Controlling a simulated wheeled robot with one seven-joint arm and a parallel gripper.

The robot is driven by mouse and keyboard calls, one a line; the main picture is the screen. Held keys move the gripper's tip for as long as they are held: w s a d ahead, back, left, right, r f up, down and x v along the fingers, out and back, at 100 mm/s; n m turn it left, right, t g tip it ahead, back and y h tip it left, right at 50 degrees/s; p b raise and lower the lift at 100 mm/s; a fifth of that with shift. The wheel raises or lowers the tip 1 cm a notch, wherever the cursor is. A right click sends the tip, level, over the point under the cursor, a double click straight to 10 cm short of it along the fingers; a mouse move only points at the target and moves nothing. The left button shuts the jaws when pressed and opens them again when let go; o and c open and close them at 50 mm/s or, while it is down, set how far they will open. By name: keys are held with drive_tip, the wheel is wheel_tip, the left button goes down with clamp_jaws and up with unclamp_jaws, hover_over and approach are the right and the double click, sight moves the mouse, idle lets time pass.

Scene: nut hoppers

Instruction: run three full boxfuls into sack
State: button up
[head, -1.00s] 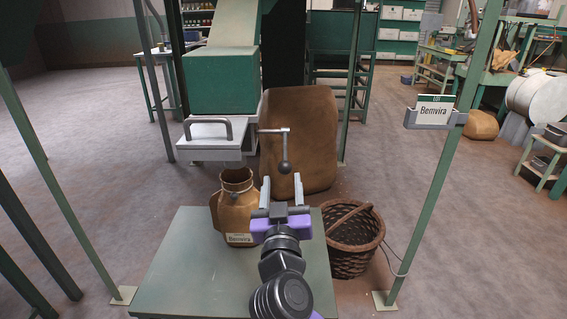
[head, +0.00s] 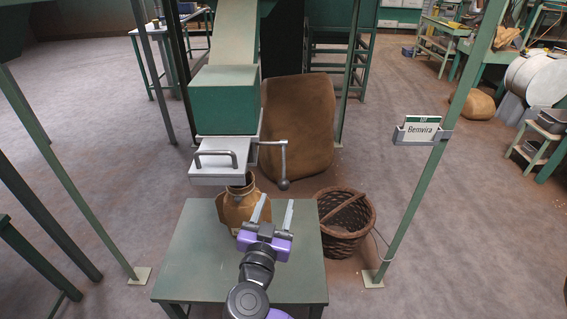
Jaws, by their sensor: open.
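A small brown sack (head: 233,209) with an open neck stands upright on the green table (head: 190,262), below the metal measuring box (head: 218,174). The box front hides part of its mouth, and my gripper covers most of its label. The grey box has a bar handle (head: 216,153) on top and sits under the green hopper (head: 225,97). A crank lever (head: 284,163) with a ball knob hangs down at the box's right. My gripper (head: 276,202) is open and empty, in front of and right of the sack, below the lever. The box's inside is hidden.
A large brown sack (head: 300,125) stands on the floor behind. A wicker basket (head: 347,222) is right of the table. A green post (head: 435,165) carries a sign (head: 422,130) reading "Bemvira".

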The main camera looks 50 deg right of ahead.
sight(282, 190)
drive_tip(key=shift+s+a+r+m+g+p, duration=0.15)
drive_tip(key=shift+s+r+m+g+p, duration=0.15)
drive_tip(key=shift+r+m+p, duration=0.25)
drive_tip(key=shift+p+x, duration=0.55)
drive_tip(key=shift+x, duration=3.3)
drive_tip(key=shift+f, duration=0.1)
clamp_jaws()
